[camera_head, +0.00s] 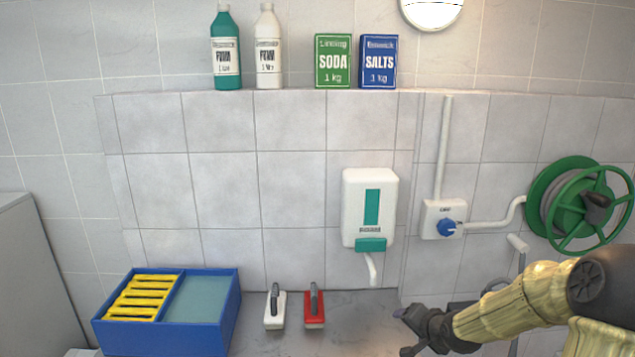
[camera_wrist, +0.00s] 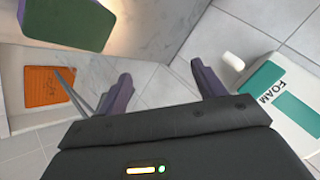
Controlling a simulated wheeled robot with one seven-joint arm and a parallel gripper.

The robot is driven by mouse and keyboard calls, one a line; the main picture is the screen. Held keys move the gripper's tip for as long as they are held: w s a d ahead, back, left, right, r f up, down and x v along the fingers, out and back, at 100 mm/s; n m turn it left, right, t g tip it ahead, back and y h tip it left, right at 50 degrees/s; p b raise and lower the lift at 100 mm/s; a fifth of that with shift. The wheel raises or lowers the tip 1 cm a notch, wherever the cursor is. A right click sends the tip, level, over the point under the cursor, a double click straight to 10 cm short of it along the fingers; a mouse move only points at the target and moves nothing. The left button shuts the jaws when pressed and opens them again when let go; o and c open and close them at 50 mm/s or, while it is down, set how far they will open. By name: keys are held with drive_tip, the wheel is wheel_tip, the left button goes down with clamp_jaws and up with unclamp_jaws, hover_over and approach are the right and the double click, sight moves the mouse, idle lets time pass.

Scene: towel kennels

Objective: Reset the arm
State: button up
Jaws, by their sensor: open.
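My gripper (camera_head: 408,331) is at the lower right in the head view, at the end of my arm, right of the red brush and above the grey counter's right part. In the wrist view its two fingers (camera_wrist: 163,85) are spread wide apart, with nothing between them but tiled wall and grey surface. The gripper is open and empty. It touches nothing that I can see.
A blue crate (camera_head: 163,338) with yellow slats, a white-based brush (camera_head: 275,312) and a red-based brush (camera_head: 314,312) stand on the counter. A white dispenser (camera_head: 369,210), a blue-knobbed switch box (camera_head: 443,219) and a green hose reel (camera_head: 590,205) are on the wall. Bottles (camera_head: 226,50) and boxes stand above.

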drive_tip(key=s+a+r+n+g+h, duration=0.1)
drive_tip(key=s+a+n+g, duration=0.2)
drive_tip(key=s, duration=0.8)
drive_tip(key=s+a+r+n+g+h, duration=0.1)
drive_tip(key=s+a+n+g, duration=0.2)
drive_tip(key=s, duration=0.9)
drive_tip(key=shift+s+a+n+g+p, duration=0.2)
drive_tip(key=shift+a+n+g+p, duration=0.15)
drive_tip(key=shift+a+n, duration=0.6)
drive_tip(key=shift+d, duration=0.2)
